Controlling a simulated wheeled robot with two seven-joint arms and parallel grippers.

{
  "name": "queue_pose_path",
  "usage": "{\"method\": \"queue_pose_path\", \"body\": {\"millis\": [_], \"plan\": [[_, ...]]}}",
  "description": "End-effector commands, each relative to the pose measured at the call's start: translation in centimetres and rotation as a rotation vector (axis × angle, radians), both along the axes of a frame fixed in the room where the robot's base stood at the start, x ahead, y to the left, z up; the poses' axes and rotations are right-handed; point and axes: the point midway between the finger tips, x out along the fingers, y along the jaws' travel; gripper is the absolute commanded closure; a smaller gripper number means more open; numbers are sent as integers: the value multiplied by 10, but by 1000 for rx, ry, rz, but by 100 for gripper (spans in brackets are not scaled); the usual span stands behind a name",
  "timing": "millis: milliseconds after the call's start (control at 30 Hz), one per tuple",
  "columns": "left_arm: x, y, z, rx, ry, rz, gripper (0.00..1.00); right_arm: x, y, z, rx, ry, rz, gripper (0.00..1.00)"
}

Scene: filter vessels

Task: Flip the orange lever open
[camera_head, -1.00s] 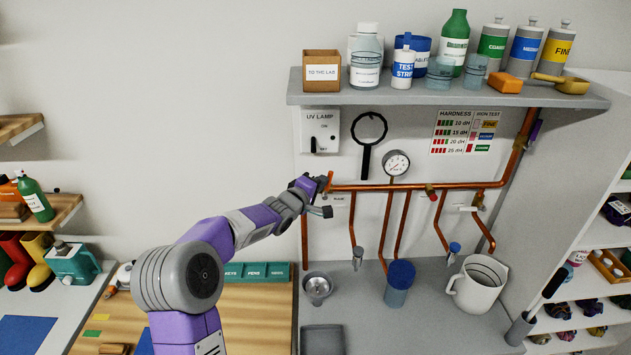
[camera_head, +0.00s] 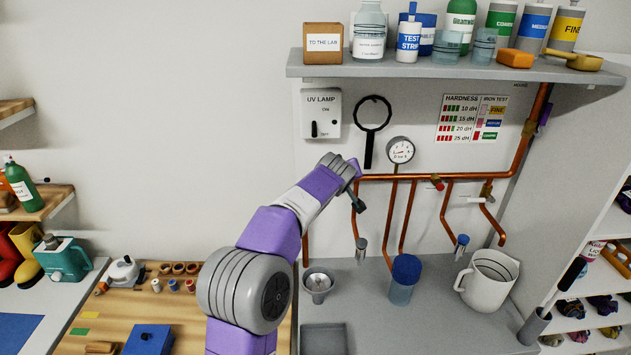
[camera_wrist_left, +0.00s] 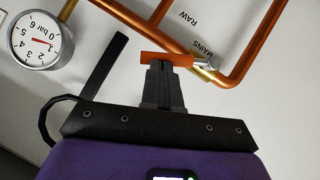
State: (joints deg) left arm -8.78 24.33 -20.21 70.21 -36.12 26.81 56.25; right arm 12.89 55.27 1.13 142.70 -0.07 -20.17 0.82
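The orange lever (camera_wrist_left: 150,57) lies across the tips of my left gripper (camera_wrist_left: 164,66) in the left wrist view. It sits beside a brass valve (camera_wrist_left: 206,65) on the copper pipe, by the label MAINS. The two fingers are close together, with their tips right at the lever; I cannot tell if they touch it. In the head view my left gripper (camera_head: 355,170) is at the left end of the horizontal pipe and hides the lever. My right gripper is not in view.
The UV lamp switch box (camera_head: 321,114) is above left. A shelf (camera_head: 420,70) with bottles overhangs. Below are a blue-lidded jar (camera_head: 405,278) and a white jug (camera_head: 487,282).

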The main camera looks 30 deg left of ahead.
Motion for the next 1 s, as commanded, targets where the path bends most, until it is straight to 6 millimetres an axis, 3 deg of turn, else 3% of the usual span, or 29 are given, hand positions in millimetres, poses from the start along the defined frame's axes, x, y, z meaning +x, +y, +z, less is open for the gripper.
{"method": "queue_pose_path", "body": {"millis": [500,1000], "plan": [[11,-14,-22,304,223,1,100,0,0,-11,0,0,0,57],[12,-14,-27,375,275,3,100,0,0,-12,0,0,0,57]]}}
